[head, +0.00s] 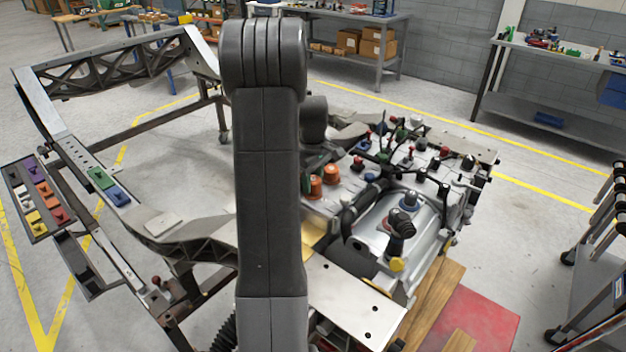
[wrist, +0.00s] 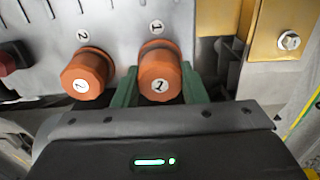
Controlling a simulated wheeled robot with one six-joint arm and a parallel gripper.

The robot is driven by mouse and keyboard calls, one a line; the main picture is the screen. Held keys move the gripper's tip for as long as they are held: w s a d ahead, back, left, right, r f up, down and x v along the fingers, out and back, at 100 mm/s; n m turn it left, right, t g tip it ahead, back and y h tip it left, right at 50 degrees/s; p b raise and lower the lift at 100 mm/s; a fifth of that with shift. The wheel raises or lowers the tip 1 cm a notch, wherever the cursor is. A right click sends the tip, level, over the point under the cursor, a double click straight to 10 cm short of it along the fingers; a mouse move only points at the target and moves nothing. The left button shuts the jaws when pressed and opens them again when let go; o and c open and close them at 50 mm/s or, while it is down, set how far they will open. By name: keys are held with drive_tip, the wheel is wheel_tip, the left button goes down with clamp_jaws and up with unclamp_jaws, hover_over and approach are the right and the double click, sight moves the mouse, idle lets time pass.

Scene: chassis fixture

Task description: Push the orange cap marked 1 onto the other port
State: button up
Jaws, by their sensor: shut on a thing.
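The orange cap marked 1 (wrist: 160,80) is between the two green fingers of my gripper (wrist: 159,72) in the wrist view. My gripper is shut on it. The cap is at the port under the plate's label 1 (wrist: 157,27); I cannot tell how firmly it sits. A second orange cap, marked 2 (wrist: 86,76), is to its left under the plate's label 2 (wrist: 82,32), outside the fingers. In the head view two orange caps show right of my arm, the nearer (head: 316,187) and the farther (head: 331,174). My fingers are hidden there.
A gold bracket with a bolt (wrist: 289,40) stands right of the cap. A red knob (wrist: 14,58) is at the left edge. The fixture's hoses and coloured plugs (head: 405,150) crowd the area to the right. A tray of coloured blocks (head: 40,200) is at far left.

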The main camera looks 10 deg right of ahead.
drive_tip(key=shift+f+b, duration=0.35)
drive_tip(key=shift+f, duration=0.25)
drive_tip(key=o, duration=1.3)
drive_tip(key=shift+c, duration=0.2)
drive_tip(key=shift+r, duration=0.1)
wheel_tip(320, 180, up, 6)
drive_tip(key=p, duration=0.4)
